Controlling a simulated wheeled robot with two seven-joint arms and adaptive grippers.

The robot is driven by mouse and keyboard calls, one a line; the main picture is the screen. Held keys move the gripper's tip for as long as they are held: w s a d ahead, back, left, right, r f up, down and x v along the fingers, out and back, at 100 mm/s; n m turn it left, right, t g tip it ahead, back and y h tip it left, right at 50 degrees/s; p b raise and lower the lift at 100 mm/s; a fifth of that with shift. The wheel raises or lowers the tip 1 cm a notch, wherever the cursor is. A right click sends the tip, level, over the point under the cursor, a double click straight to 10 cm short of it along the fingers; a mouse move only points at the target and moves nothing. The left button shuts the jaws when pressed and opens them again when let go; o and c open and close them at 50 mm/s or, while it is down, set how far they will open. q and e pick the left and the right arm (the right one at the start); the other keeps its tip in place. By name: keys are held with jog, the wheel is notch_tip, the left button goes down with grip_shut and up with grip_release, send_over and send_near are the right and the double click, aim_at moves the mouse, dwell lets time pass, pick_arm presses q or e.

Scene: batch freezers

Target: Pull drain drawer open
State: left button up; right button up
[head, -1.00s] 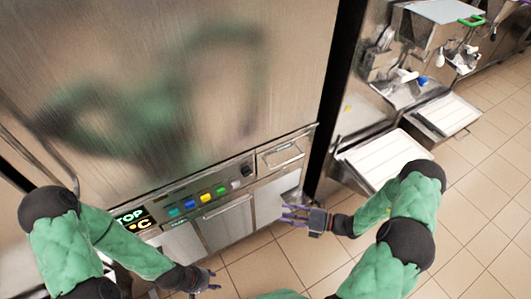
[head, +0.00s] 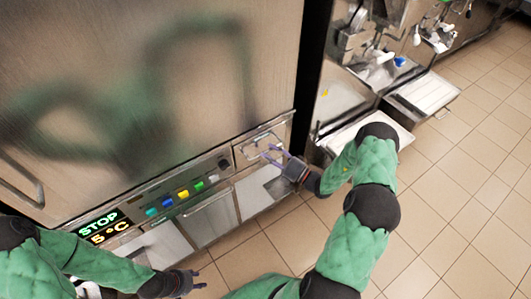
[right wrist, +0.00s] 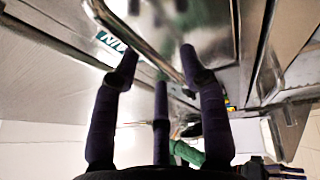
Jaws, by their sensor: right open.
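The drain drawer (head: 243,155) is a small steel front with a bar handle (head: 262,143), right of the button panel, and it looks closed. In the right wrist view its bar handle (right wrist: 135,42) runs diagonally between my fingertips, and part of a green label (right wrist: 112,40) shows behind it. My right gripper (head: 272,156) is open at the handle, its fingers partly covering the drawer's lower edge. In the right wrist view the gripper (right wrist: 158,65) has dark purple fingers spread apart; contact with the bar cannot be told. My left gripper (head: 190,282) hangs low, away from the drawer.
The control panel has coloured buttons (head: 182,194) and a lit STOP display (head: 100,226). Lower steel panels (head: 210,218) sit beneath it. A second machine with a white tray (head: 425,92) stands to the right. The tiled floor (head: 440,200) is clear in front.

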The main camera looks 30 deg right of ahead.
jog(key=shift+x, duration=1.05)
grip_shut()
jog(key=shift+s, duration=0.15)
jog(key=s+d+p, duration=0.2)
jog(key=s+p, duration=0.4)
jog(key=s, duration=1.7)
jog(key=shift+s, duration=0.25)
